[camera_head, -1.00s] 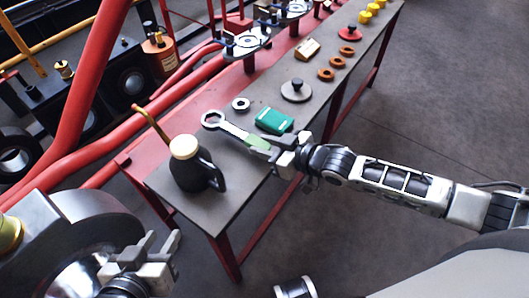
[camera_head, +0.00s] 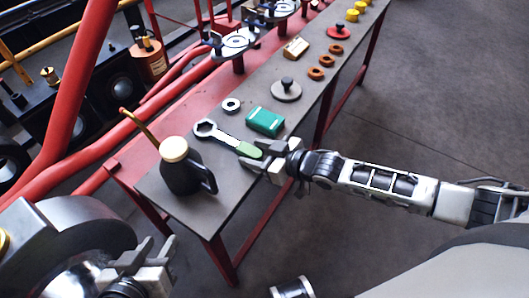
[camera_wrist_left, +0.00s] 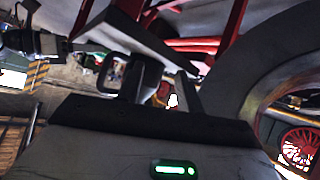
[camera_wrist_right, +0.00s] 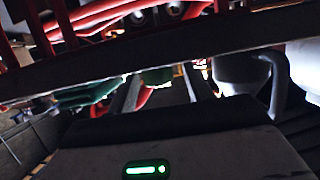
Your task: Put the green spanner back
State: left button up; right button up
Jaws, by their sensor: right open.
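The green spanner (camera_head: 227,138), a grey ring-headed tool with a green handle, appears to lie on the near part of the grey bench top. Its ring head points left and its handle points right. My right gripper (camera_head: 256,153) is open at the bench's front edge, with its fingers spread on either side of the handle end. In the right wrist view a green piece (camera_wrist_right: 157,76) shows between the fingers; contact cannot be told. My left gripper (camera_head: 135,256) is open and empty at lower left, beside a large grey metal part.
On the bench (camera_head: 225,188) a black oil can (camera_head: 180,175) stands left of the spanner. A green box (camera_head: 265,121) and a grey nut (camera_head: 231,105) lie just behind it. Orange rings (camera_head: 316,73) and a knobbed disc (camera_head: 286,90) are farther along.

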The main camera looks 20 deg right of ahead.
jog(key=p+v, duration=0.3)
jog(key=v, duration=0.8)
pick_arm(q)
jog(key=shift+t, duration=0.7)
jog(key=r, duration=0.2)
jog(key=a+r, duration=0.1)
jog(key=r, duration=0.2)
jog(key=shift+s+a+r, duration=0.15)
jog(key=shift+s+r, duration=0.2)
pick_arm(e)
jog(key=s+a+r+m+h, duration=0.4)
jog(key=s+a, duration=0.3)
jog(key=s, duration=0.2)
jog(key=shift+r+m+t+h, duration=0.3)
jog(key=shift+m+t, duration=0.1)
jog(key=shift+m, duration=0.3)
